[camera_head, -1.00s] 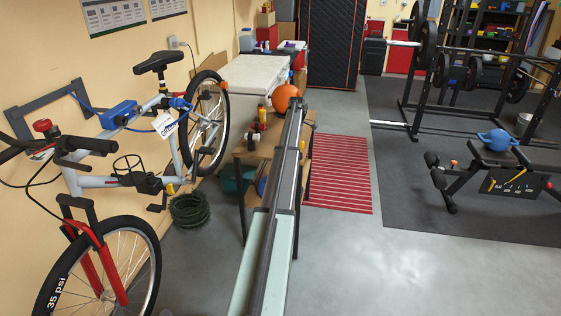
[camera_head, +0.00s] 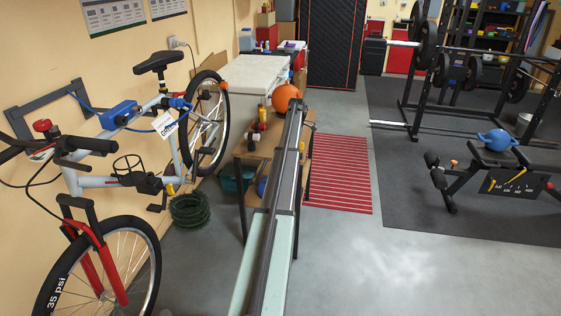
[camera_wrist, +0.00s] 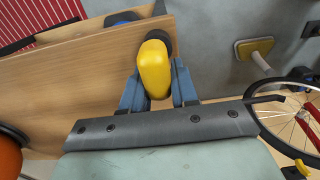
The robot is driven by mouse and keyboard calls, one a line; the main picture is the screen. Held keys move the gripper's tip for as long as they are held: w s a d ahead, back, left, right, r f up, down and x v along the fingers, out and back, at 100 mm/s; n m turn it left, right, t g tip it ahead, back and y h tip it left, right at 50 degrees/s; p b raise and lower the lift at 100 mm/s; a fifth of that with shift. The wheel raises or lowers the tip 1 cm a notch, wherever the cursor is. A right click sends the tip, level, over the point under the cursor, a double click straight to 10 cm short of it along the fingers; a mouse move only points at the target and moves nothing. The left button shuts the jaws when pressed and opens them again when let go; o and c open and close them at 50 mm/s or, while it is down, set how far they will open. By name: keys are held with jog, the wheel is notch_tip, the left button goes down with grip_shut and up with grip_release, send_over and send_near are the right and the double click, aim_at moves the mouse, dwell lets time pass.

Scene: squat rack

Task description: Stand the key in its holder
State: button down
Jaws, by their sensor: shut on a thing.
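In the wrist view my gripper (camera_wrist: 157,72) has its two blue fingers shut on a rounded yellow piece, which I take to be the key (camera_wrist: 154,66). The yellow piece is over the wooden table, near its edge. A dark round shape (camera_wrist: 169,37) shows partly behind its far end; I cannot tell whether this is the holder or whether they touch. The lower part of the yellow piece is hidden. No holder is clearly identifiable.
The wooden table (camera_wrist: 60,85) carries an orange ball (camera_head: 286,97) and small items (camera_head: 256,130) left of my arm. A bicycle (camera_head: 120,180) stands by the left wall. A green coil (camera_head: 190,210) lies on the floor.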

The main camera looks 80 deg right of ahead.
jog(key=c, duration=0.8)
grip_release()
jog(key=shift+o, duration=0.3)
jog(key=shift+f, duration=0.1)
jog(key=o, duration=0.7)
